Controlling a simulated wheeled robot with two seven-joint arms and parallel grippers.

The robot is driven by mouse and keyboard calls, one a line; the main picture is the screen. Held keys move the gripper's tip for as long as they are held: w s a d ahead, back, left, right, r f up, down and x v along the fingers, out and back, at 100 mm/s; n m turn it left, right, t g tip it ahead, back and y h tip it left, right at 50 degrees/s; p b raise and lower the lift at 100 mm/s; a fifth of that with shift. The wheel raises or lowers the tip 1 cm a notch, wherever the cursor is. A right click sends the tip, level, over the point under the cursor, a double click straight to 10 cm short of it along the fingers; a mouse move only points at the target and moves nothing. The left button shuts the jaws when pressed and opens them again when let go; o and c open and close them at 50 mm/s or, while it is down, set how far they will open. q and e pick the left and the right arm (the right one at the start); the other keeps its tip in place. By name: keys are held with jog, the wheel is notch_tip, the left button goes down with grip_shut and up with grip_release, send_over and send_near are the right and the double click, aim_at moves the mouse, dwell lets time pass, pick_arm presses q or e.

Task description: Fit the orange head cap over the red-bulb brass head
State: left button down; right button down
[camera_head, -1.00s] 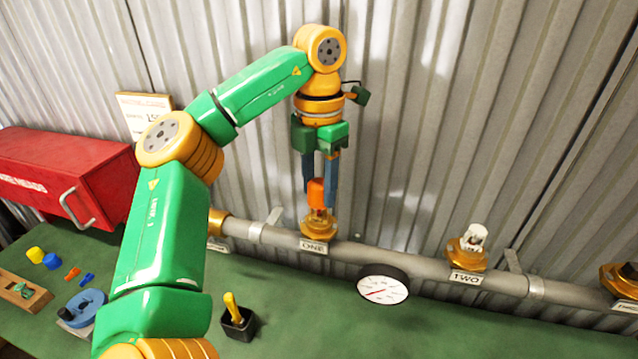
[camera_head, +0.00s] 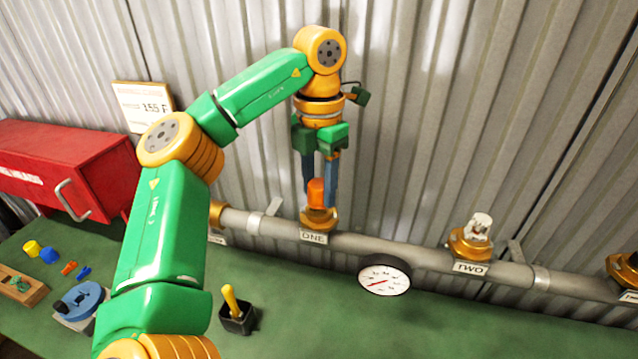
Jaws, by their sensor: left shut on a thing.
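The orange head cap (camera_head: 317,192) is between the two blue fingers of my left gripper (camera_head: 320,188), which is shut on it. The cap sits low, right over the brass fitting (camera_head: 319,217) above the label ONE (camera_head: 313,237). The head under the cap is hidden, so I cannot see a red bulb or tell whether the cap is fully seated. Another brass head with a pale top (camera_head: 474,234) stands on the pipe at TWO. My right gripper does not show.
A grey pipe (camera_head: 425,256) runs along the wall, with a gauge (camera_head: 384,276). A red box (camera_head: 70,172), yellow and blue caps, a blue disc tool (camera_head: 80,302) and a black holder (camera_head: 237,317) are at left. The green bench front is clear.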

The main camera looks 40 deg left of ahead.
pick_arm(q)
jog(key=shift+f, duration=0.3)
jog(key=shift+c, duration=1.4)
grip_release()
jog(key=shift+r, duration=0.1)
notch_tip(320, 180, up, 7)
jog(key=p, duration=0.4)
